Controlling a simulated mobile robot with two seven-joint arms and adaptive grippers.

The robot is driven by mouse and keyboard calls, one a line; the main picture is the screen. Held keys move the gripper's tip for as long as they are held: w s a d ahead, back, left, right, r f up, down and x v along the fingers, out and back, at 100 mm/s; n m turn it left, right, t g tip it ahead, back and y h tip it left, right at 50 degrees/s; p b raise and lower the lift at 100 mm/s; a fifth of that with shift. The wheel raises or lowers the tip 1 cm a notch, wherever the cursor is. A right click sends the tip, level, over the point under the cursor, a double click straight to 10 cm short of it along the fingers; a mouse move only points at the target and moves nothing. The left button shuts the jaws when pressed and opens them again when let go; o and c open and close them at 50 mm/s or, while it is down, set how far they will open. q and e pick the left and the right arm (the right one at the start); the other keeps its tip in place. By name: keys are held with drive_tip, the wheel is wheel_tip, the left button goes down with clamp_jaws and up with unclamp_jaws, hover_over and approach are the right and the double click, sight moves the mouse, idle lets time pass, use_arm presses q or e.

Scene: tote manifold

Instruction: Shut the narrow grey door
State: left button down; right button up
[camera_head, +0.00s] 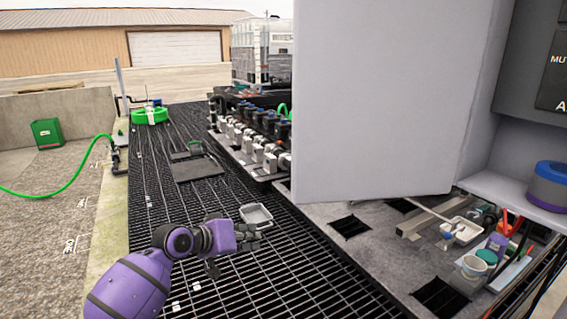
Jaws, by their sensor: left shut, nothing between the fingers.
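The narrow grey door (385,100) is a tall flat light-grey panel standing open in the right half of the view. Its right edge meets the grey cabinet (480,100), and its top runs out of the picture. My left gripper (256,237), on a purple arm from the lower left, is shut and empty. It appears over the dark grating, left of and below the door's free edge, apart from it in the picture. My right gripper is not in view.
A manifold of valves (250,140) stands behind the door's left edge. A grey tray (257,214) is near my gripper. Cups and tools crowd a grey bench (385,265) below the door. A purple-blue roll (549,185) sits on the cabinet shelf.

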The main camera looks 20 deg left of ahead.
use_arm(q)
wheel_tip(320, 180, up, 26)
drive_tip(key=w+d+n+g+h+b, duration=0.1)
drive_tip(key=g+h+b, duration=0.1)
drive_tip(key=h, duration=0.4)
drive_tip(key=s+r+m+g+h+b, duration=0.15)
drive_tip(key=s+r+g+h, duration=0.45)
drive_tip(key=s+r, duration=0.7)
drive_tip(key=s+d+r+p, duration=0.1)
drive_tip(key=d+p, duration=0.1)
drive_tip(key=d, duration=1)
drive_tip(key=shift+s+r, duration=0.2)
drive_tip(key=shift+s, duration=0.1)
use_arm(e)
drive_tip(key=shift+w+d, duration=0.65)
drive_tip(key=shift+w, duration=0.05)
